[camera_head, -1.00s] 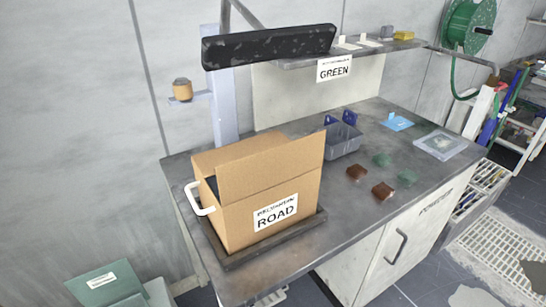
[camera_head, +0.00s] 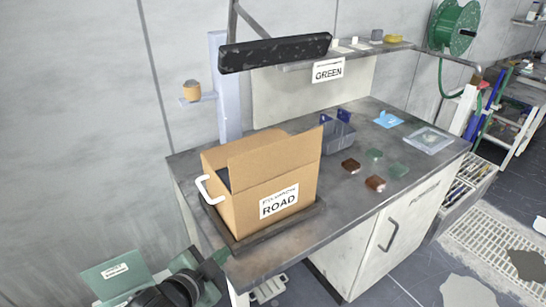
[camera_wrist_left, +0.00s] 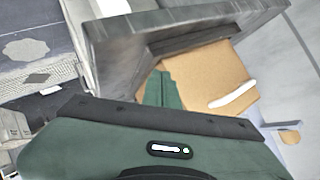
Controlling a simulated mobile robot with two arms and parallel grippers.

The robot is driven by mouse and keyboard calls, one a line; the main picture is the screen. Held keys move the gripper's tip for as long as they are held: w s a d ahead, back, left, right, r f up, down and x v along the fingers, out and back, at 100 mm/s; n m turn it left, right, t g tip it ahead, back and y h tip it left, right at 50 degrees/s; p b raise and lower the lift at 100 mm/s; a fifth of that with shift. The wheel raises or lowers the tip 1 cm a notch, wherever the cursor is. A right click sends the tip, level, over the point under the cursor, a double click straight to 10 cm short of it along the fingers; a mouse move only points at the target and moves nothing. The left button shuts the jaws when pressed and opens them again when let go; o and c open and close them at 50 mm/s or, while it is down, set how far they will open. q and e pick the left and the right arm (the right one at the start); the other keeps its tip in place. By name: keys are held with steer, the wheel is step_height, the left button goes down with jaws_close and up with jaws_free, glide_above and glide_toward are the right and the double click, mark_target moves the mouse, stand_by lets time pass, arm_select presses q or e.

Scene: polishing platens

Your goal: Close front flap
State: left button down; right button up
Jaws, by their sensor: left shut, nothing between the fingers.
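An open cardboard box (camera_head: 235,212) labelled ROAD sits on the bench in the head view. Its front flap (camera_head: 275,158) stands raised above the labelled side and hides much of the opening. A back flap (camera_head: 245,144) also stands up behind it. A white handle (camera_head: 207,190) is on the left side. My left gripper (camera_head: 221,257) is shut and empty at the lower left, apart from the box and below its front left corner. In the left wrist view, the shut green fingers (camera_wrist_left: 162,90) show before the box (camera_wrist_left: 205,72). My right gripper is out of view.
The box rests on a dark tray (camera_head: 270,232) near the bench's front left edge. A grey bin (camera_head: 338,137) and several brown and green blocks (camera_head: 375,183) lie to its right. A black bar (camera_head: 275,52) hangs above the box.

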mark_target(280, 159)
arm_select(q)
steer(key=w+d+r+m+t+h, duration=0.1)
steer(key=d+r+m+h, duration=0.3)
steer(key=r+m, duration=0.45)
steer(key=w+d+r+m+t+h, duration=0.1)
steer(key=d+r+m+h, duration=0.4)
steer(key=r, duration=0.6)
steer(key=w+d+p, duration=0.2)
steer(key=w+p, duration=0.2)
steer(key=w, duration=0.6)
steer(key=shift+w+f+m+y, duration=0.3)
steer(key=shift+m, duration=0.15)
